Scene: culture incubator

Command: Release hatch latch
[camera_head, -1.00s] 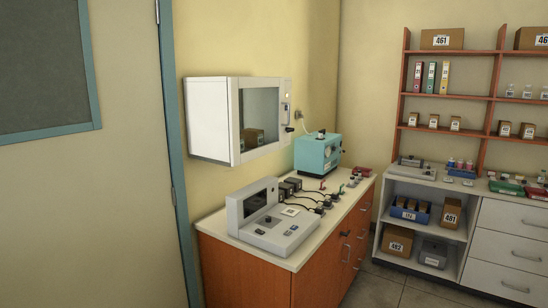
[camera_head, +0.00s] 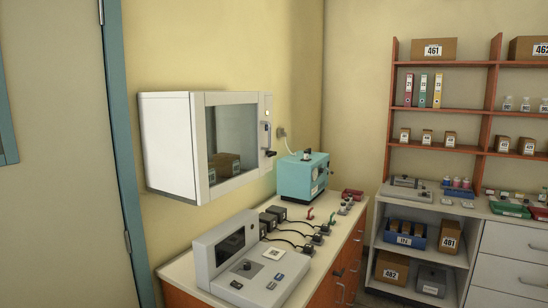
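A white wall-mounted cabinet (camera_head: 170,150) hangs on the yellow wall at the left of centre. Its front hatch (camera_head: 235,145) has a glass pane and looks shut. A brown box (camera_head: 224,165) shows behind the glass. A latch or handle with a dark knob (camera_head: 267,140) sits on the right edge of the hatch; its exact position is too small to tell. Neither of my grippers is in view.
Below the cabinet, a counter (camera_head: 180,270) holds a grey console (camera_head: 245,262), several small black devices with cables, and a teal machine (camera_head: 303,177). Shelves (camera_head: 445,147) and a white drawer unit (camera_head: 505,245) stand at the right. A door (camera_head: 60,200) fills the left side.

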